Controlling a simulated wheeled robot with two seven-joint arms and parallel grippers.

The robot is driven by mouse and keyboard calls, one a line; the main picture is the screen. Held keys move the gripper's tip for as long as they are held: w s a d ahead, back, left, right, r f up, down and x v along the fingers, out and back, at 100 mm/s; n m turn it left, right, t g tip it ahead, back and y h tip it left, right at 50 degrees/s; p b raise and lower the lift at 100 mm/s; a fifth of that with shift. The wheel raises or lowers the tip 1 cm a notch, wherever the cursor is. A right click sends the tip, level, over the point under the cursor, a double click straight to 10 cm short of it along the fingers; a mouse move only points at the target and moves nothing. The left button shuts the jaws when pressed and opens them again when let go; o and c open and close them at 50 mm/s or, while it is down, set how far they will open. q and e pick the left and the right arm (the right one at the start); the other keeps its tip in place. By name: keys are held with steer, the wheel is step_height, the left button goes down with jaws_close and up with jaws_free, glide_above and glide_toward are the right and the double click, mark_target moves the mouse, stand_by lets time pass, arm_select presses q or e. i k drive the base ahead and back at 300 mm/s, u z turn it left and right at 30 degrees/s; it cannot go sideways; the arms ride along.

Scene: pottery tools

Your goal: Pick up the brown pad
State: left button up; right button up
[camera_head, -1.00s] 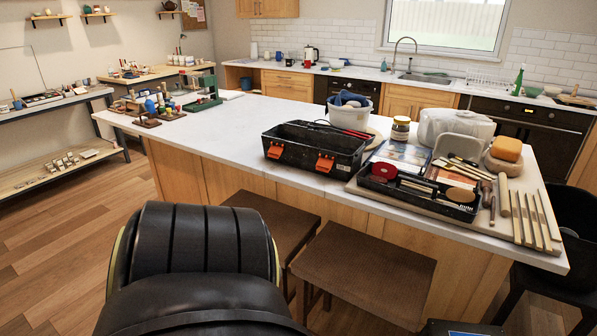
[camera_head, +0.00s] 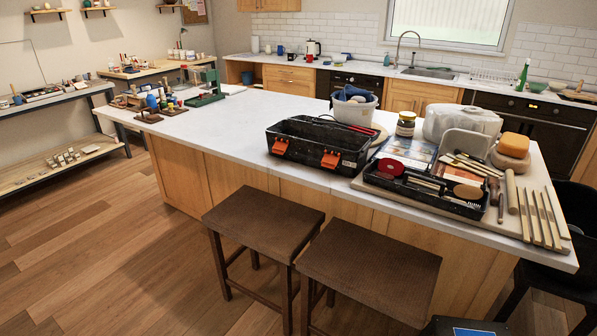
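I cannot tell for certain which thing is the brown pad. A small tan-brown oval piece (camera_head: 467,191) lies at the right end of the black tool tray (camera_head: 452,206) on the island counter. An orange-brown sponge-like block (camera_head: 514,145) rests on a pale block (camera_head: 510,161) behind the tray's right end. A flat brown-orange piece (camera_head: 458,174) lies at the back of the tray, partly covered by tools. Neither of my grippers is in view.
The island counter (camera_head: 240,119) has free room at its left middle. A black toolbox (camera_head: 318,145) with orange latches stands left of the tray. Wooden sticks (camera_head: 540,220) lie at the right end. Two brown-topped stools (camera_head: 262,222) (camera_head: 370,267) stand in front.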

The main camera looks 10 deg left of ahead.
mark_target(386, 177)
steer(key=u, duration=0.25)
steer(key=i, duration=1)
